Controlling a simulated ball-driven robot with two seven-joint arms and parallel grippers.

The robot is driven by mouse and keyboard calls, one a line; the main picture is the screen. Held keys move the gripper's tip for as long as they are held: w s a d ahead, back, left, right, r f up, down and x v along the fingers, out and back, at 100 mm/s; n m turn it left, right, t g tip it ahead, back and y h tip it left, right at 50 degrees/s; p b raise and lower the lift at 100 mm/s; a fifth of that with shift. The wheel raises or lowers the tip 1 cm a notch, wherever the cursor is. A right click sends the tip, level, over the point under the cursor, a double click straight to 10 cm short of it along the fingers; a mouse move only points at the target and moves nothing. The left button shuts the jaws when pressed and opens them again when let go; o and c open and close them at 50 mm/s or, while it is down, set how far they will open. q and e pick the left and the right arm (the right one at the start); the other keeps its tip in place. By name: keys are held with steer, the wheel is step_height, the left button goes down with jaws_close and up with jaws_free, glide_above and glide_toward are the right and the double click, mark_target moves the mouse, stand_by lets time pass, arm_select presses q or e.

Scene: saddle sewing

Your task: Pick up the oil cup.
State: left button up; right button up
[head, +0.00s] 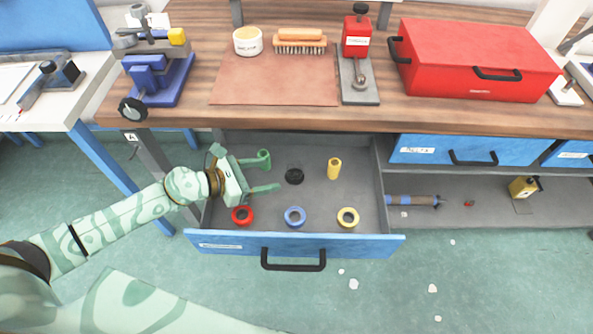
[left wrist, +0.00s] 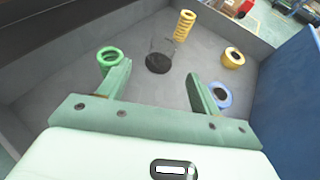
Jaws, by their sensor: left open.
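The oil cup appears to be the small clear cup with a dark bottom (left wrist: 158,62) in the left wrist view; in the head view it shows as a small black round thing (head: 294,176) on the floor of the open drawer. My left gripper (head: 266,175) is open and reaches into the drawer from the left. The cup lies just beyond its fingertips, in line with the gap between them (left wrist: 158,74), and is apart from both fingers. My right gripper is not in view.
Beside the upper finger stands a green coil (left wrist: 108,57). A yellow coil (head: 334,168) stands right of the cup. Red (head: 243,215), blue (head: 295,216) and yellow (head: 348,217) rings lie along the drawer front (head: 220,243). The workbench edge (head: 300,120) overhangs the drawer's back.

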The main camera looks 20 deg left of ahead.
mark_target(287, 171)
arm_select(q)
steer(key=x, duration=0.8)
steer(key=shift+d+r+b, duration=0.1)
steer(key=shift+d+b, duration=0.1)
steer(key=shift+b, duration=0.2)
steer(key=c, duration=1)
